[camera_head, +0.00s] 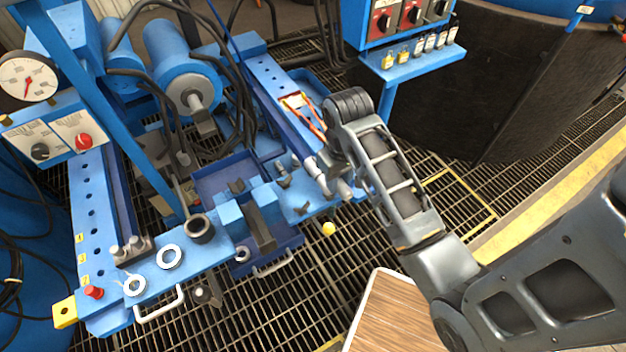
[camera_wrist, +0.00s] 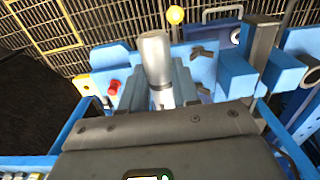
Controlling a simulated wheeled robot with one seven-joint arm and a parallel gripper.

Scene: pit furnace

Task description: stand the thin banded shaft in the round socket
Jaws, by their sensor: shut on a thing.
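The thin banded shaft (camera_wrist: 155,52) is a pale metal cylinder with a dark band near its lower end in the wrist view. My gripper (camera_wrist: 160,92) is shut on it, with a finger on either side. In the head view my gripper (camera_head: 338,168) is over the right end of the blue frame, and a pale metal piece (camera_head: 345,191) shows just below it. A dark, thick-walled round collar (camera_head: 200,228) stands on the blue front rail, left of my gripper. It looks like a round socket, but I cannot tell for sure.
The blue front rail holds two pale rings (camera_head: 169,256) (camera_head: 134,285) and a red knob (camera_head: 94,292). A blue block with a dark bar (camera_head: 262,228) stands between the collar and my gripper. A yellow ball-shaped knob (camera_head: 328,229) is at the front. A control box (camera_head: 405,20) stands behind.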

